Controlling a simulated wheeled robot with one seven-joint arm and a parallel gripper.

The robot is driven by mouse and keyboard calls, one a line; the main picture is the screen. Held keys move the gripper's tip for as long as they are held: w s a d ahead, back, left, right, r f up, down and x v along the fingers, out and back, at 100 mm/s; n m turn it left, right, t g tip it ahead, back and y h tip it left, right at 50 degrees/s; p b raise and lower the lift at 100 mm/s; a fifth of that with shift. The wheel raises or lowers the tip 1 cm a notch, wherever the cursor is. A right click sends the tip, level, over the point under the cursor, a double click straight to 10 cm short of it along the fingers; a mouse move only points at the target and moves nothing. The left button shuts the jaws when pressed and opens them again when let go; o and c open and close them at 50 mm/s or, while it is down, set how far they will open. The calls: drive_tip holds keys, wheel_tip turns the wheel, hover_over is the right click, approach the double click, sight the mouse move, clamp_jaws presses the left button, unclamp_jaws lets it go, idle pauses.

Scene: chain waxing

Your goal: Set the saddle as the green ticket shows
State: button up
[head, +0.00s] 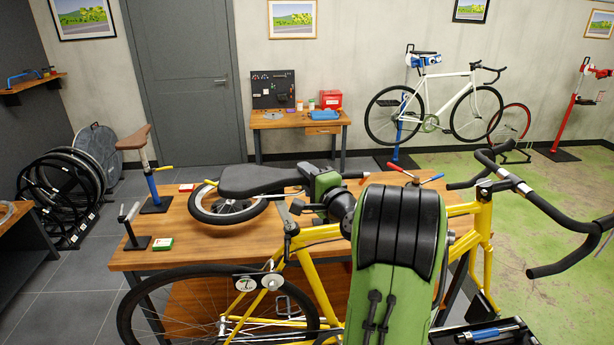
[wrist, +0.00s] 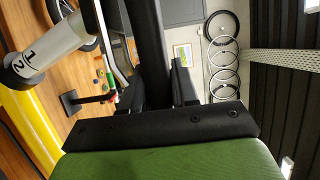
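The black saddle (head: 262,180) sits on the yellow bike (head: 315,233). My gripper (head: 312,190) is at the saddle's narrow right end. In the wrist view the saddle (wrist: 149,40) runs between the black fingertips (wrist: 157,88), which appear closed on it; the contact is partly hidden. A pale post marked 1 and 2 (wrist: 48,50) shows beside it. The green ticket (head: 163,243) lies on the wooden bench at the left, beside a small black stand (head: 132,222). Its writing is too small to read.
A brown saddle on a blue post (head: 152,175) stands on the bench (head: 185,225), with a red ticket (head: 187,187) and a wheel (head: 228,207) nearby. The yellow bike's drop handlebar (head: 545,205) reaches out at the right. An open dark case (head: 485,333) is at the bottom right.

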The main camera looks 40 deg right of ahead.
clamp_jaws()
drive_tip(key=shift+r, duration=0.1)
drive_tip(key=shift+w+a+r+p, duration=0.15)
drive_tip(key=shift+r+p, duration=0.15)
drive_tip(key=shift+r, duration=0.25)
drive_tip(key=shift+w+a+r+p, duration=0.1)
drive_tip(key=shift+r+p, duration=0.2)
drive_tip(key=shift+r, duration=0.2)
drive_tip(key=shift+o, duration=2.4)
unclamp_jaws()
drive_tip(key=shift+f, duration=0.15)
drive_tip(key=shift+s, duration=0.1)
